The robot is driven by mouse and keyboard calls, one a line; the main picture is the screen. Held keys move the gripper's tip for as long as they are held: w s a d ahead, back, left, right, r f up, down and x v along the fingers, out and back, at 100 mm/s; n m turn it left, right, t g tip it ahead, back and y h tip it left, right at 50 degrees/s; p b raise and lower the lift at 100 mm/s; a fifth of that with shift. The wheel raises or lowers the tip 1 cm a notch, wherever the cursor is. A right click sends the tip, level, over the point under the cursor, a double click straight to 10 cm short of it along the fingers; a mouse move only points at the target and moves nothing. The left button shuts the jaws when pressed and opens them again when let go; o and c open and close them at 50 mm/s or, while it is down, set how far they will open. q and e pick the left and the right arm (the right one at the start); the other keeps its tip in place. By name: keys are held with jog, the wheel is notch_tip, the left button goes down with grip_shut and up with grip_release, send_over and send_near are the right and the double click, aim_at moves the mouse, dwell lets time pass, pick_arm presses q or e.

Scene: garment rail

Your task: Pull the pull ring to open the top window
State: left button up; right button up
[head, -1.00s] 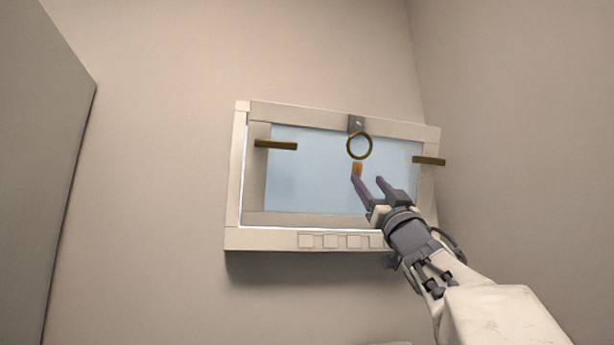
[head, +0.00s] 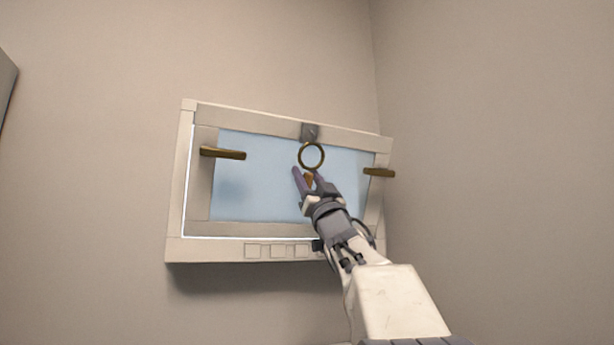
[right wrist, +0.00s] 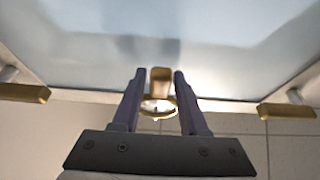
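The top window (head: 265,185) is a pale framed pane high on the wall. A round brass pull ring (head: 311,156) hangs from a grey mount (head: 310,132) at its top edge. A small orange-brass tab (head: 309,180) shows just below the ring. My right gripper (head: 307,174) is raised just below the ring, with its fingers on either side of the tab. In the right wrist view the tab (right wrist: 160,82) and ring (right wrist: 157,107) lie between the open fingers (right wrist: 158,76), with gaps showing at both sides. My left gripper is out of view.
Brass handles stick out at the window's left (head: 222,153) and right (head: 379,173) sides, clear of my fingers. A ledge with several square tiles (head: 276,251) runs along the bottom. A side wall (head: 490,170) stands close at the right.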

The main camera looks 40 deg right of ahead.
grip_shut()
dwell(1.2)
